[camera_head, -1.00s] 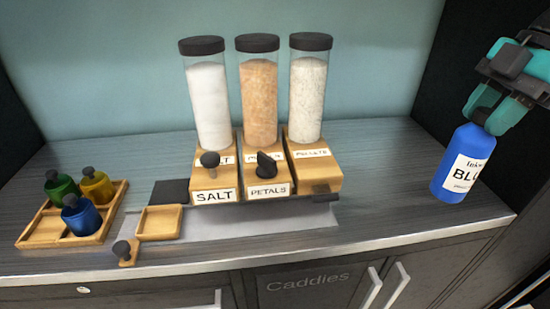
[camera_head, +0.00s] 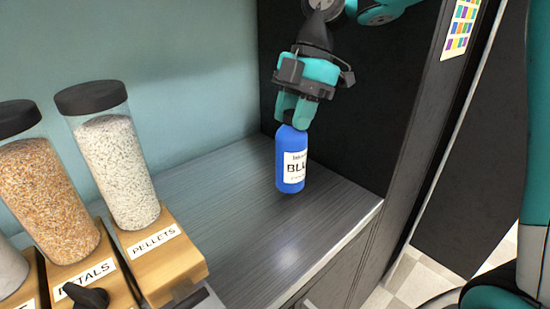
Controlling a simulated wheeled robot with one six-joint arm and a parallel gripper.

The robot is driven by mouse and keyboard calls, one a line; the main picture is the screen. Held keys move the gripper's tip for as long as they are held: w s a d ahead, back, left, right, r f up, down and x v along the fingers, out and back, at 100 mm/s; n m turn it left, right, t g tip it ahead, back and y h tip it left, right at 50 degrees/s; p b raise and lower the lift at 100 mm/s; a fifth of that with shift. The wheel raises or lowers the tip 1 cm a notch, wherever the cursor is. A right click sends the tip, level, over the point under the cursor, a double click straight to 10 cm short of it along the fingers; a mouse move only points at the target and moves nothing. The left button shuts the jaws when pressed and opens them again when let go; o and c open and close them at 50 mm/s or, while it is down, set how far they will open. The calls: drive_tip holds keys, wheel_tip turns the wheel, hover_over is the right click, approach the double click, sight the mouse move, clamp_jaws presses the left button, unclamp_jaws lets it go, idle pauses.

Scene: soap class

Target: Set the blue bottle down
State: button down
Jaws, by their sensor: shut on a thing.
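My gripper (camera_head: 293,122) comes down from above and is shut on the bottle's top, which the fingers hide. The bottle's base looks at or very close to the counter surface; I cannot tell whether it touches.
Dispensers stand at the left: a pellets jar (camera_head: 120,170) and a petals jar (camera_head: 48,195) on wooden bases. A dark side panel (camera_head: 370,120) rises close behind and right of the bottle. The counter between dispensers and bottle is clear.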

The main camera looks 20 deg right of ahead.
sight(293, 149)
wheel_tip(293, 149, down, 7)
drive_tip(key=shift+b, duration=0.45)
drive_tip(key=shift+f, duration=0.1)
drive_tip(key=c, duration=0.8)
unclamp_jaws()
